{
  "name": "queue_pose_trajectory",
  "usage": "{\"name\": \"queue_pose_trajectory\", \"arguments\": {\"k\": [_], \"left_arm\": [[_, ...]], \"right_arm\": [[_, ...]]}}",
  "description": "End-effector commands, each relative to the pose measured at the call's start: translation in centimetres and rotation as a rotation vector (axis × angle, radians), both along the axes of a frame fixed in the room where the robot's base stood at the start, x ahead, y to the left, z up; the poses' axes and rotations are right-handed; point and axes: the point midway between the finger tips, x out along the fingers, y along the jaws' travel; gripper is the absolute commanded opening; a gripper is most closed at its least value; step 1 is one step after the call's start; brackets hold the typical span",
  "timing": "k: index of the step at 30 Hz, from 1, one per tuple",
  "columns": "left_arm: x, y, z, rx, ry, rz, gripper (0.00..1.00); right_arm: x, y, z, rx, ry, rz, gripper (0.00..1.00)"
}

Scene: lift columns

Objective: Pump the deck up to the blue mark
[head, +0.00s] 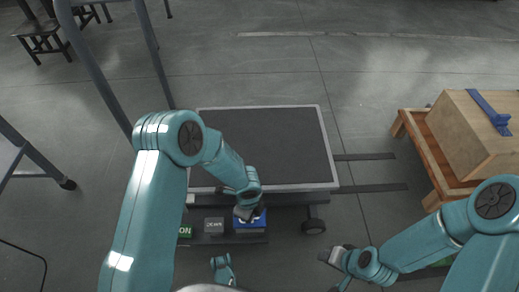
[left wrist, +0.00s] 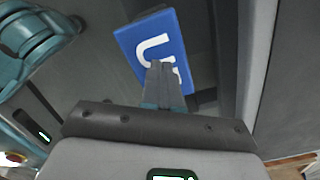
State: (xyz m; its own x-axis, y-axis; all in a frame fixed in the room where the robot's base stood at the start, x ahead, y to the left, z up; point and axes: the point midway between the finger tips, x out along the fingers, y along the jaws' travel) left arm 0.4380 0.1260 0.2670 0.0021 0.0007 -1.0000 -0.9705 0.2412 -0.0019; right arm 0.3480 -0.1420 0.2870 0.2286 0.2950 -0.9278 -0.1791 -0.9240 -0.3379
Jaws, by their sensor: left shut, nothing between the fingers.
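The deck (head: 265,145) is a dark flat top with a pale rim, on a wheeled cart in the middle of the head view. A blue pedal (head: 250,226) is at its near side. In the left wrist view the blue pedal (left wrist: 180,38) shows white lettering, partly covered by my fingers. My left gripper (head: 246,213) is shut and empty, with its tips over the blue pedal; I cannot tell if they touch it. The fingers also show in the left wrist view (left wrist: 161,75). My right gripper (head: 330,257) is low, right of the cart. I see no blue mark.
A grey pedal (head: 213,226) and a green one (head: 185,231) sit left of the blue pedal. Two dark strips (head: 370,188) lie on the floor right of the cart. A wooden bench (head: 432,160) bears a large box (head: 475,135). A metal frame (head: 95,75) stands at left.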

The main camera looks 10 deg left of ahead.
Motion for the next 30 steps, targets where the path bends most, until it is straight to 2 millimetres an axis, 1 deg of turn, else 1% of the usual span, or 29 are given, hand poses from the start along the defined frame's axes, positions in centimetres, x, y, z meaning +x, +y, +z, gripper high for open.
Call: {"name": "queue_pose_trajectory", "arguments": {"k": [1, 13, 23, 27, 30], "left_arm": [[0.0, 0.0, -0.7, -0.001, 0.001, 0.0, 0.0], [0.0, 0.0, -2.7, -0.001, 0.001, 0.0, 0.0], [0.0, 0.0, -4.2, -0.001, 0.001, 0.0, 0.0], [0.0, 0.0, -3.7, -0.001, 0.0, 0.0, 0.0], [0.0, 0.0, -2.9, -0.001, 0.0, 0.001, 0.0]], "right_arm": [[0.0, 0.0, -0.6, 0.0, 0.0, 0.0, 0.43], [0.0, 0.0, -2.5, 0.0, 0.0, 0.0, 0.43], [0.0, 0.0, -2.9, 0.0, 0.0, 0.0, 0.43], [0.0, 0.0, -2.5, 0.0, 0.0, 0.0, 0.43], [0.0, 0.0, -1.8, 0.0, 0.0, 0.0, 0.43]]}}
